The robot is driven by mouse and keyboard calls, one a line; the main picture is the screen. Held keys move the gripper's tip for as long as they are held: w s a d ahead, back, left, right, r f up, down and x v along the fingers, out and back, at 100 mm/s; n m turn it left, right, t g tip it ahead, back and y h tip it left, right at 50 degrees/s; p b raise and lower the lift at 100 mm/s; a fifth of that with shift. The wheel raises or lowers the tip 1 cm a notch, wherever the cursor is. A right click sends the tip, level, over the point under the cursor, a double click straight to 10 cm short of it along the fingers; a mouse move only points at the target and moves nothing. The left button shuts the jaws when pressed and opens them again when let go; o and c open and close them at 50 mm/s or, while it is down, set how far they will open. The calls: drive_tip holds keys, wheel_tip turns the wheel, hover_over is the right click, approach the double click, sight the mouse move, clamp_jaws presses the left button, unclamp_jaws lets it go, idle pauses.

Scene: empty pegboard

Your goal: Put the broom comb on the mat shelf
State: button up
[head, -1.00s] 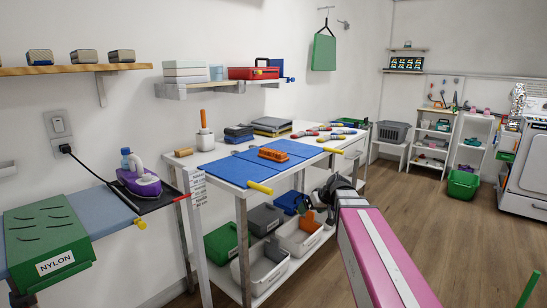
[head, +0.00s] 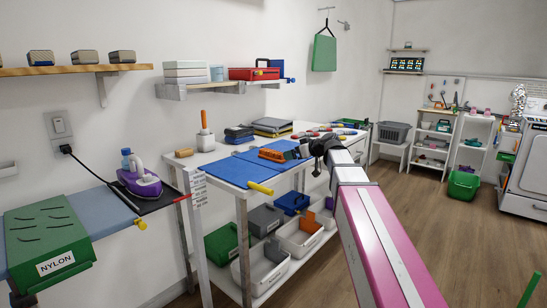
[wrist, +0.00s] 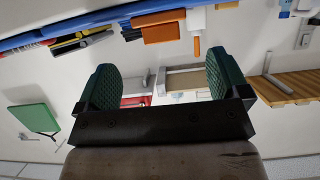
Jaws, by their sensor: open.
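My gripper (head: 322,146) is a dark shape at the end of my pink and white arm, just right of the blue mat (head: 222,172) on the worktable. In the wrist view my gripper (wrist: 160,66) has its green pads wide apart with nothing between them. An orange-handled tool with a white body (head: 205,138) stands at the table's back. I cannot tell which of these is the broom comb, or which surface is the mat shelf.
A wall shelf (head: 207,90) carries boxes and a red case (head: 254,74). Bins (head: 262,262) fill the table's lower shelf. A green NYLON box (head: 46,238) and a purple iron (head: 138,182) are at left. The floor (head: 430,230) at right is mostly clear.

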sight(274, 155)
drive_tip(key=x, duration=0.6)
drive_tip(key=shift+w+a+f, duration=0.15)
drive_tip(key=shift+a, duration=0.2)
drive_tip(key=c, duration=1.2)
drive_tip(key=shift+c, duration=0.2)
